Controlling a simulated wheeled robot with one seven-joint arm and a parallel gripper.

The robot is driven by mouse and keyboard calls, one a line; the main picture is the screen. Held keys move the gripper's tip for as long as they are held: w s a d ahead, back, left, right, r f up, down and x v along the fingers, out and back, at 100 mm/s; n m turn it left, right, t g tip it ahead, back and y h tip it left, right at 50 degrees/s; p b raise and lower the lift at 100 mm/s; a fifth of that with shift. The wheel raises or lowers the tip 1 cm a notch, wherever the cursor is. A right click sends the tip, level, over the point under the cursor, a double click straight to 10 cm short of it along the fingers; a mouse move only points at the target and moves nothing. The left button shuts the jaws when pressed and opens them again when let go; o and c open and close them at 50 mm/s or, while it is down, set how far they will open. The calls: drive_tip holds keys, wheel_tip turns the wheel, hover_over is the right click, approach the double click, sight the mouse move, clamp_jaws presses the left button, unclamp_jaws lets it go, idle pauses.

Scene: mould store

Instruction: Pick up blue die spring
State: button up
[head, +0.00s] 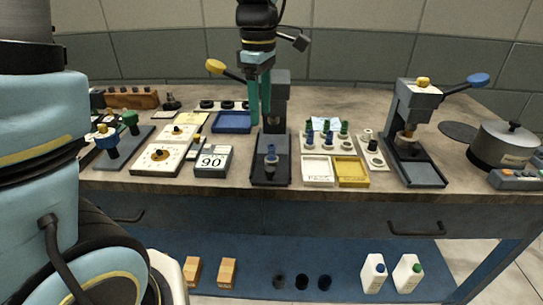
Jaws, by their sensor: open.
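My gripper (260,118) hangs at the upper middle of the head view with its teal fingers pointing down. The fingers are apart and nothing shows between them. A small blue upright piece (271,152), which may be the blue die spring, stands on the dark base of the middle press (271,177), below and slightly right of the fingertips. Several small green and blue pieces (325,128) stand in a white holder to the right; they are too small to tell whether one is a spring.
The middle press column (281,90) rises close beside my fingers. A second press (414,115) and a grey pot (498,146) stand at right. White and yellow trays (351,183) lie in front of the holder.

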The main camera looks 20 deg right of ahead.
drive_tip(key=shift+s+d+f+n, duration=0.15)
drive_tip(key=shift+s+d+n, duration=0.2)
drive_tip(key=shift+d, duration=0.3)
hover_over(271, 146)
drive_tip(key=f, duration=0.5)
drive_tip(key=shift+a+p, duration=0.35)
drive_tip(key=shift+d+f+p, duration=0.2)
drive_tip(key=shift+f+p, duration=0.2)
drive_tip(key=shift+f, duration=0.9)
drive_tip(key=shift+d+f+p, duration=0.2)
drive_tip(key=shift+f+p, duration=0.2)
drive_tip(key=shift+f, duration=0.85)
drive_tip(key=shift+c, duration=0.3)
clamp_jaws()
